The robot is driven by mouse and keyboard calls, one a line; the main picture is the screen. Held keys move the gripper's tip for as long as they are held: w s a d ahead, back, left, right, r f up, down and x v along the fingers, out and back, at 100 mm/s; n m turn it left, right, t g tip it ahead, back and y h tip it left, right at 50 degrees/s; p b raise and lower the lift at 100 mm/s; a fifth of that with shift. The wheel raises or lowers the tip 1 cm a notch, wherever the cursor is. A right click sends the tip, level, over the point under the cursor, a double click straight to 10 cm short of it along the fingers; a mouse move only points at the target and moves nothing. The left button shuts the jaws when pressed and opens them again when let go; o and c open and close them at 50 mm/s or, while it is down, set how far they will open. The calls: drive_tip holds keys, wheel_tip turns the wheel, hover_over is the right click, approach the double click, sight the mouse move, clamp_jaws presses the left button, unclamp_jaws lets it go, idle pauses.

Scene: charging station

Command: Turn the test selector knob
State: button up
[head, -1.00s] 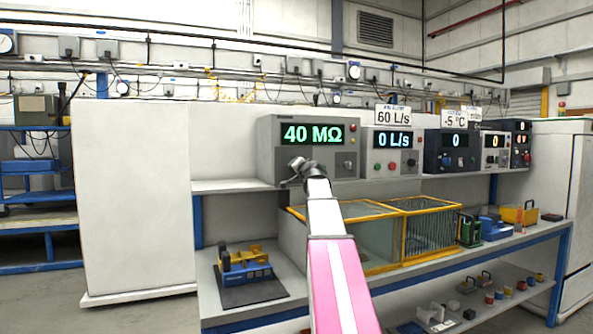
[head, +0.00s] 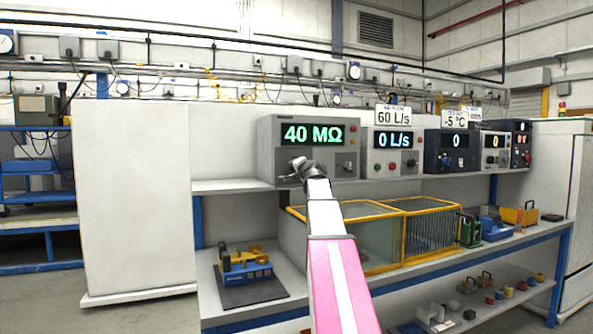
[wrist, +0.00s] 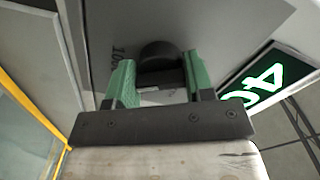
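The test unit (head: 265,150) is a grey box on the shelf with a green "40 MΩ" display (head: 312,133). In the wrist view its dark round knob (wrist: 159,54) sits on the grey panel, at the tips of my gripper's green fingers. My gripper (wrist: 160,72) has its fingers apart, one on each side of the knob; I cannot tell whether they touch it. In the head view my gripper (head: 290,174) is against the lower front of the unit and hides the knob.
Other instrument boxes (head: 377,165) stand to the right on the same shelf. Below are yellow-framed clear enclosures (head: 375,235) on the bench and a blue-and-yellow device (head: 245,268) on a dark mat. A tall white cabinet (head: 135,200) stands on the left.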

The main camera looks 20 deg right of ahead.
drive_tip(key=o, duration=0.4)
drive_tip(key=shift+s, duration=0.1)
drive_tip(key=shift+s+d, duration=0.2)
drive_tip(key=shift+s, duration=5.1)
